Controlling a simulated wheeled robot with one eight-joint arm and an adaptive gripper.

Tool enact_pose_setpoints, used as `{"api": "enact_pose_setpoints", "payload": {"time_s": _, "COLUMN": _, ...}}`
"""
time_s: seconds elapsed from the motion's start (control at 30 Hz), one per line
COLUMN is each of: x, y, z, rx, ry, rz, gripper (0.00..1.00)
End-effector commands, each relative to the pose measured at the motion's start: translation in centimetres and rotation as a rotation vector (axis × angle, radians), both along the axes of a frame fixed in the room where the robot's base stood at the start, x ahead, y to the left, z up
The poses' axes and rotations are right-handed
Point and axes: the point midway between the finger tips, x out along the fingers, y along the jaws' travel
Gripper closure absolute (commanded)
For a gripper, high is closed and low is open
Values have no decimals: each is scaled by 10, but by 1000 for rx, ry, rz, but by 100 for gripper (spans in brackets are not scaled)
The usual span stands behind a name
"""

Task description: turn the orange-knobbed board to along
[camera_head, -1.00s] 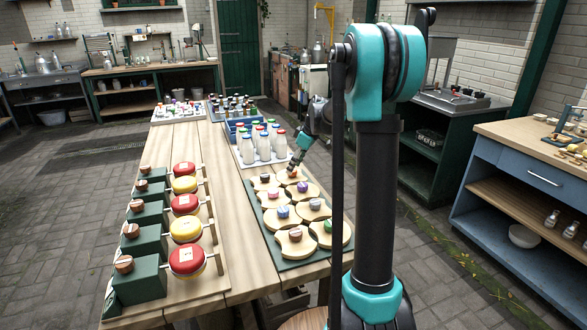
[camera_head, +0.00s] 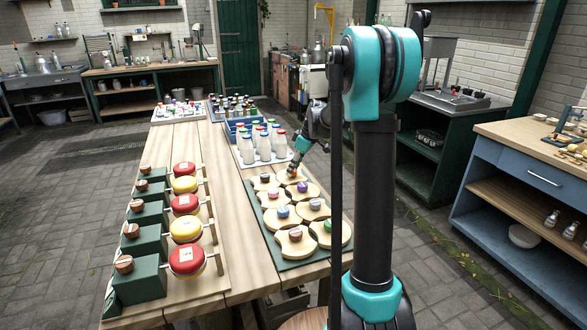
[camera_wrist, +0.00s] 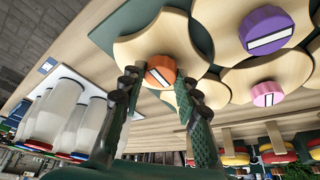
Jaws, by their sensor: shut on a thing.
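In the head view my gripper (camera_head: 292,170) reaches down to the far right board of the group. The knob is mostly hidden behind the fingers there. The white bar looks slightly tilted in the wrist view.
Boards with purple (camera_wrist: 266,30) and pink (camera_wrist: 267,94) knobs lie close beside it. White-bodied bottles (camera_head: 248,150) stand on a tray just beyond the boards. Red and yellow wheels (camera_head: 186,204) on green blocks line the table's left side. A bare wooden strip lies between.

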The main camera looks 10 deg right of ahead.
Motion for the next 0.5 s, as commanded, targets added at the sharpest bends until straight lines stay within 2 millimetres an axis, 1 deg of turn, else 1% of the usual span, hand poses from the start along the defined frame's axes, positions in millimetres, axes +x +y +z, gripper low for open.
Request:
{"api": "enact_pose_setpoints", "payload": {"time_s": 0.27, "x": -1, "y": 1, "z": 0, "rx": 0, "ry": 0, "rz": -66, "gripper": 97}}
{"api": "enact_pose_setpoints", "payload": {"time_s": 0.5, "x": -2, "y": 2, "z": 0, "rx": 0, "ry": -1, "rz": -231, "gripper": 97}}
